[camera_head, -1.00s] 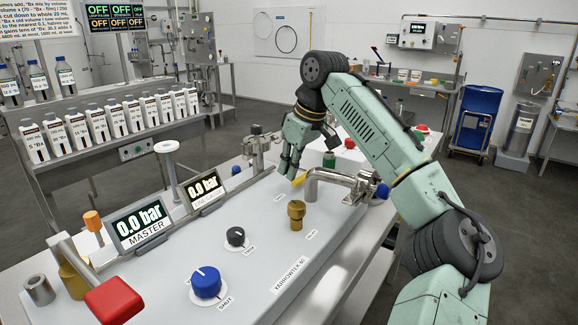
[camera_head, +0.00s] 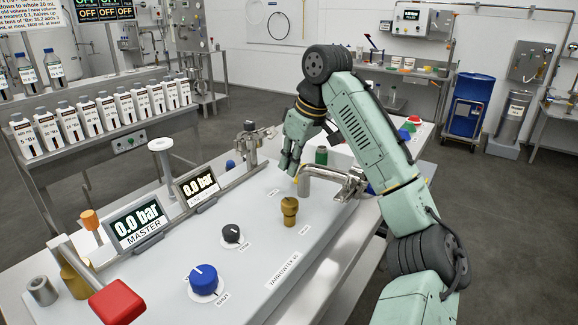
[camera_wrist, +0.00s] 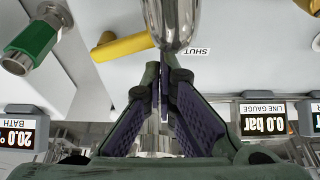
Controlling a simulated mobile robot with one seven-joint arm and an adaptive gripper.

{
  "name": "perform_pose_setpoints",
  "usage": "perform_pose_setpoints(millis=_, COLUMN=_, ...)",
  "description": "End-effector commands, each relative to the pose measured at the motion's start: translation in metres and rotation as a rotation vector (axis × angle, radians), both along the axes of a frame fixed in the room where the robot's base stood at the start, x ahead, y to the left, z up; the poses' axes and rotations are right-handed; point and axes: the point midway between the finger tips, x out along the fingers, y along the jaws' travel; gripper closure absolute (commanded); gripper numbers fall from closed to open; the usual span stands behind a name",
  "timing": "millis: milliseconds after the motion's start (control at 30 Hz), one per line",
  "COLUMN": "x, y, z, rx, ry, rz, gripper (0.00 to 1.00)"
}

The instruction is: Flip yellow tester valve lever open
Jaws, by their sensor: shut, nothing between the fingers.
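The yellow tester valve lever (camera_wrist: 128,47) shows in the wrist view as a slanted bar left of the steel spout, its right end close to my fingertips. A "SHUT" label (camera_wrist: 195,51) lies to the right of the spout. In the head view only a small yellow bit of the lever (camera_head: 296,180) shows beside the spout. My gripper (camera_head: 289,170) points down there, shut and empty. Its fingertips (camera_wrist: 165,75) also show in the wrist view, just below the spout. I cannot tell whether they touch the lever.
The bent steel spout (camera_head: 325,177) stands right of my gripper, and a brass fitting (camera_head: 289,211) is in front. A green fitting (camera_wrist: 32,45) is at left in the wrist view. The black knob (camera_head: 231,233) and blue knob (camera_head: 203,278) sit nearer on the panel.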

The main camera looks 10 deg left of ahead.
Motion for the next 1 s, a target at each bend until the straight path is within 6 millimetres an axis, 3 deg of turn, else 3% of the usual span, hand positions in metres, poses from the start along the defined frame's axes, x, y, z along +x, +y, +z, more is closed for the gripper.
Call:
perform_pose_setpoints(millis=300, x=-0.008, y=-0.021, z=0.065, rx=-0.003, ry=-0.004, rz=-0.004, gripper=1.00)
perform_pose_setpoints(millis=500, x=-0.012, y=-0.030, z=0.092, rx=-0.002, ry=-0.001, rz=-0.002, gripper=1.00)
perform_pose_setpoints(millis=1000, x=-0.014, y=-0.032, z=0.102, rx=0.000, ry=0.000, rz=0.001, gripper=1.00)
